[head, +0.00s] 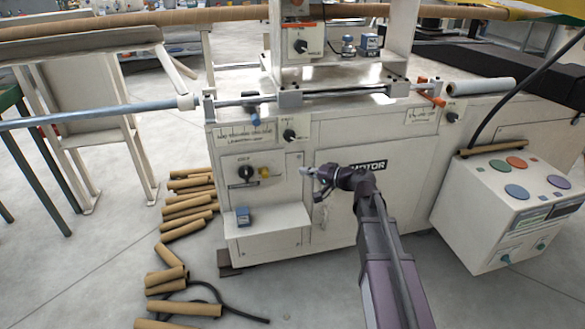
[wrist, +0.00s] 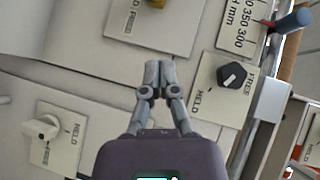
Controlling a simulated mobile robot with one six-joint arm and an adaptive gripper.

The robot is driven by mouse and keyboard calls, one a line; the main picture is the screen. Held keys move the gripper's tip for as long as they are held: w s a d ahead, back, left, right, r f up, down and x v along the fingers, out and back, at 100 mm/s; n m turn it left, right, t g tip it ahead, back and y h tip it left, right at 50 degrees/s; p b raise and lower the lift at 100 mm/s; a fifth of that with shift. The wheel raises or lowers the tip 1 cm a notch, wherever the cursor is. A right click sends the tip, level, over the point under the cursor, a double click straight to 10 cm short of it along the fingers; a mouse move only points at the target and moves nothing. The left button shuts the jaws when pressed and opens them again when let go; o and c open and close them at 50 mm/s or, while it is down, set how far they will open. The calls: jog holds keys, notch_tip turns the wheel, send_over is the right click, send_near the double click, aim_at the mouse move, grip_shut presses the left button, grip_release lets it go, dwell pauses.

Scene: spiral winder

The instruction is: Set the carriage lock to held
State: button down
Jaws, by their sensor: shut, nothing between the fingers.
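Several knobs on the winder's front panel have plates reading HELD and FREE; I cannot tell from the labels which is the carriage lock. A black knob (wrist: 232,75) sits right of my gripper in the wrist view, beside the scale plate; it also shows in the head view (head: 289,134). A white knob (wrist: 42,127) is at lower left in the wrist view. A yellow knob (wrist: 156,3) is cut off at the top edge. Which word each points to is unclear. My gripper (wrist: 153,68) is shut and empty in front of the panel, apart from every knob; the head view shows it too (head: 318,172).
A blue handle (wrist: 292,20) stands out near the scale plate. The roller rod (head: 340,92) runs along the winder's top. Cardboard tubes (head: 188,207) lie on the floor at left. A button console (head: 515,205) stands at right.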

jog(key=shift+v, duration=1.15)
jog(key=shift+f, duration=0.1)
jog(key=s+d+f+n+g+h+p, duration=0.1)
jog(key=s+d+f+n+g+h, duration=0.15)
jog(key=s+f, duration=0.3)
jog(key=s+d+f+n+g+h+p, duration=0.1)
jog(key=s+d+f+g+h, duration=0.25)
jog(key=s, duration=0.25)
jog(key=s+d+f+g+h, duration=0.2)
jog(key=s+d+f+h, duration=0.2)
jog(key=s+d+h, duration=0.45)
notch_tip(320, 180, up, 39)
jog(key=y+p, duration=0.1)
jog(key=p, duration=3.7)
jog(key=shift+s+d+f, duration=0.2)
jog(key=shift+s+d, duration=0.15)
jog(key=shift+s, duration=0.05)
